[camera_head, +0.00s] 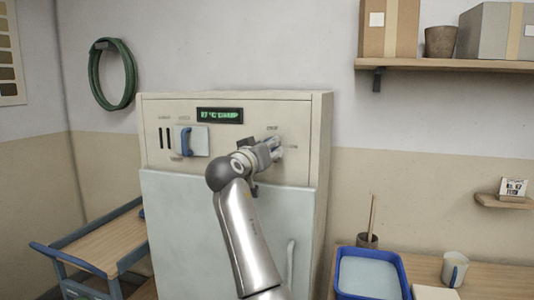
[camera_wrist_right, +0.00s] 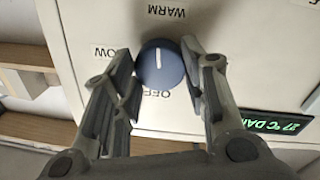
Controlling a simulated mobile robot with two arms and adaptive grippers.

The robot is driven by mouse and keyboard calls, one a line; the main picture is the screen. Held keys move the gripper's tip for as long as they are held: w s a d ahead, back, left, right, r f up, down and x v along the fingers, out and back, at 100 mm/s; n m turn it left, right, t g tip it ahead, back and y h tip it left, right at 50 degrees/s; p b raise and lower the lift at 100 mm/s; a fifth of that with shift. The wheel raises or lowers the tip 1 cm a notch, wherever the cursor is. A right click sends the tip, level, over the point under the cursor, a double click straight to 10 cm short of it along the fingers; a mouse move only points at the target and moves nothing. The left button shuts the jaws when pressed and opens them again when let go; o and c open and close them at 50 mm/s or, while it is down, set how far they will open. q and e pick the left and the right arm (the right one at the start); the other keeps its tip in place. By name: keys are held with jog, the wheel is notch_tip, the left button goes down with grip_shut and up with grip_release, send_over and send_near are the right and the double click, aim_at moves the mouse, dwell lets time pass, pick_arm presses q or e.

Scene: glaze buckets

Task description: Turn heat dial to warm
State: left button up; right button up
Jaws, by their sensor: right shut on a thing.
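The heat dial (camera_wrist_right: 161,63) is a round dark blue knob with a short white line on the cream cabinet front. In the right wrist view the line runs upright, along the direction between the WARM label (camera_wrist_right: 166,11) at the top and the OFF label (camera_wrist_right: 157,93) below. A LOW label (camera_wrist_right: 105,52) is at the left. My right gripper (camera_wrist_right: 162,66) is shut on the dial, with one finger on each side of it. In the head view my right gripper (camera_head: 272,150) is at the upper right of the cabinet (camera_head: 220,104) and hides the dial. My left gripper is not in view.
A lit display (camera_head: 220,115) reads 27 °C and a word like DAMP. A blue handle (camera_head: 187,142) is left of it. A wooden-topped cart (camera_head: 95,250) stands at the left. A table with a blue tray (camera_head: 368,275) and a mug (camera_head: 455,268) is at the right.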

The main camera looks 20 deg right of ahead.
jog(key=shift+m, duration=0.6)
jog(key=shift+r+m, duration=0.1)
jog(key=shift+m, duration=0.2)
jog(key=o, duration=1.1)
jog(key=shift+c, duration=0.2)
notch_tip(320, 180, up, 10)
jog(key=shift+f, duration=0.1)
